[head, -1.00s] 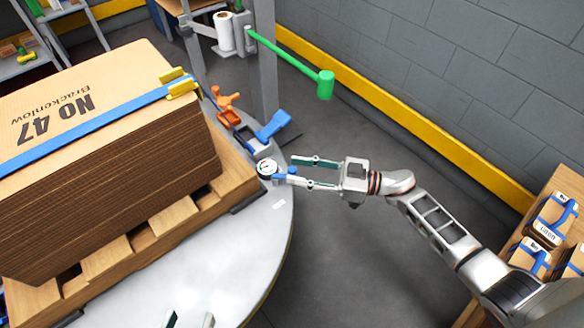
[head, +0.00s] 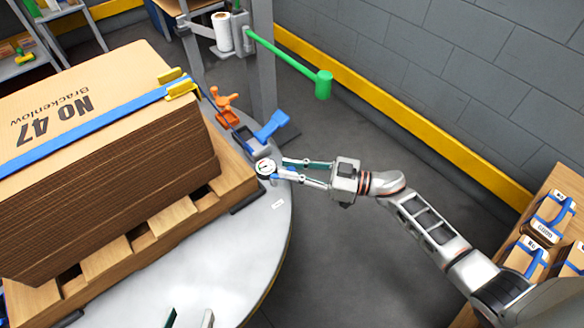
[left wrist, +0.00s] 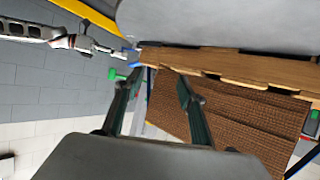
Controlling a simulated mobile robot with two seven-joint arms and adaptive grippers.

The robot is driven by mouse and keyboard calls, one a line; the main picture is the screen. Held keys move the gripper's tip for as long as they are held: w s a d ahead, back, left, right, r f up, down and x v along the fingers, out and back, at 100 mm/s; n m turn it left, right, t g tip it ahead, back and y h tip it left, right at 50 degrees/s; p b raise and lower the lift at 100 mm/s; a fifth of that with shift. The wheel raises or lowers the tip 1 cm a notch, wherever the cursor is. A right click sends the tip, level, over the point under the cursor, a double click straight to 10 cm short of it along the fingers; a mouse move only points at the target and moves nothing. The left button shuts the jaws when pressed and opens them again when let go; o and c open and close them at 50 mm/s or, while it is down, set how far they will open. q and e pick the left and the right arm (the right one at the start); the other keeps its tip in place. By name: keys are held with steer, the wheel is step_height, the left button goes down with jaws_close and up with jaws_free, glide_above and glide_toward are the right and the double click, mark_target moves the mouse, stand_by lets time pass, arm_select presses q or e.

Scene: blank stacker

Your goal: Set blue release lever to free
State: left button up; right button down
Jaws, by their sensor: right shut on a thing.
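A small blue lever (head: 274,176), taken as the release lever, sits beside a round white gauge (head: 265,166) on the grey turntable's edge. My right gripper (head: 282,170) is at this lever with its fingers drawn together on it. The fingers hide much of the lever, so its exact setting cannot be read. My left gripper (head: 188,319) shows only its fingertips at the bottom edge of the head view. The left wrist view shows its two fingers (left wrist: 158,80) apart, with nothing between them.
A strapped cardboard stack (head: 110,140) stands on a wooden pallet (head: 140,240) on the turntable (head: 235,260). An orange handle (head: 226,108) and a larger blue handle (head: 271,126) stand behind the gauge. A green arm (head: 290,60) reaches out above. Blue-banded bundles (head: 545,225) lie at right.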

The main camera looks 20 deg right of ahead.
steer(key=shift+a+r+t+p, duration=0.1)
steer(key=shift+r+t+p, duration=0.2)
steer(key=shift+r+p, duration=0.1)
steer(key=shift+s+a+r+m+t+h+p, duration=0.1)
steer(key=shift+s+m+t+h+p, duration=0.05)
steer(key=shift+m+t+h+p, duration=0.3)
steer(key=shift+s+r+m+t+h+p, duration=0.1)
steer(key=shift+m+t+h+p, duration=0.2)
steer(key=shift+p, duration=0.2)
steer(key=shift+s+a+f+m+t+h+p, duration=0.1)
steer(key=shift+s+a+m+t+h+p, duration=0.1)
steer(key=shift+m+t+h+p, duration=0.4)
steer(key=shift+s+a+f+m+t+h+p, duration=0.1)
steer(key=shift+s+m+t+h+p, duration=0.1)
steer(key=shift+m+t+h+p, duration=0.35)
arm_select(q)
steer(key=s+a+f+m+g+y+p, duration=0.1)
steer(key=s+a+f, duration=0.1)
steer(key=a, duration=0.3)
steer(key=shift+s+a+f+m+g+y, duration=0.15)
steer(key=shift+s+f+m+g+y, duration=0.2)
steer(key=shift+f, duration=0.55)
arm_select(e)
steer(key=shift+s+a+f+m+t+h, duration=0.15)
steer(key=shift+s+f+m+t+h, duration=0.1)
steer(key=shift+m+t+h, duration=0.4)
steer(key=shift+s+a+f+m+t+h, duration=0.1)
steer(key=shift+s+f+m+t+h, duration=0.1)
steer(key=shift+m+t+h, duration=0.4)
